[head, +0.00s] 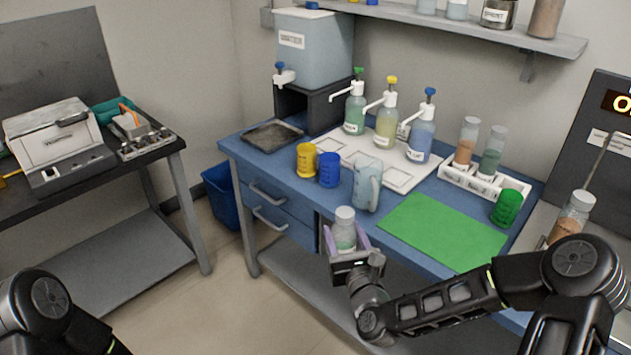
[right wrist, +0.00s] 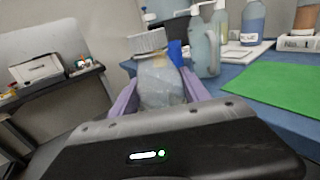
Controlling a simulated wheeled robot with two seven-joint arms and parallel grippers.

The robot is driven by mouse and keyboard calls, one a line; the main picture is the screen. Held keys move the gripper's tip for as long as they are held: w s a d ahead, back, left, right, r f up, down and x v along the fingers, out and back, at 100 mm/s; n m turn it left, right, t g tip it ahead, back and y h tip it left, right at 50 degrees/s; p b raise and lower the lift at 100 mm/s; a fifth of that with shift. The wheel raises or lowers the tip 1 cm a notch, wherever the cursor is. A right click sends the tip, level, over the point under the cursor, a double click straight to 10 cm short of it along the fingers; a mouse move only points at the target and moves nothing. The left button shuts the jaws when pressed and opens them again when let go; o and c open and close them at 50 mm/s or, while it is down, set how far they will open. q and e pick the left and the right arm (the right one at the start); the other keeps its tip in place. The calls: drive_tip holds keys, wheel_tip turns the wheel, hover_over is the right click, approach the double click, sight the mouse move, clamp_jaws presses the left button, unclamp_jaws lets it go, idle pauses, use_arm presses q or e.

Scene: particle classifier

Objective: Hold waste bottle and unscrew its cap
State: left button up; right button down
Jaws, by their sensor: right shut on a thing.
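The waste bottle (head: 344,236) is a clear bottle with a whitish cap (head: 345,213). It is upright in the head view, in front of the blue table's front edge. My right gripper (head: 346,240) is shut on it, with one purple finger on each side of its body. In the right wrist view the bottle (right wrist: 160,82) stands between the purple fingers, with its ribbed cap (right wrist: 147,41) on top. The gripper hides its lower part. My left gripper is out of view; only part of my left arm shows at the lower left of the head view.
The blue table (head: 283,170) holds yellow (head: 306,160), blue (head: 329,170) and green (head: 507,208) cups, a clear pitcher (head: 367,186), pump bottles, a tube rack (head: 484,187) and a green mat (head: 440,232). A blue bin (head: 222,195) stands on the floor. The floor at left is clear.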

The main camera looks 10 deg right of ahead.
drive_tip(key=s+a+f+n+g+y, duration=0.2)
drive_tip(key=s+a+f+n+y, duration=0.1)
drive_tip(key=a, duration=0.4)
drive_tip(key=s+a+f+n+g+y, duration=0.2)
drive_tip(key=s+a+f+n+y, duration=0.1)
drive_tip(key=s+a+y, duration=0.4)
drive_tip(key=shift+s+a+f+n+y, duration=0.25)
drive_tip(key=shift+a+f+n+y, duration=0.1)
drive_tip(key=shift+a+n+y, duration=0.4)
drive_tip(key=shift+d, duration=0.1)
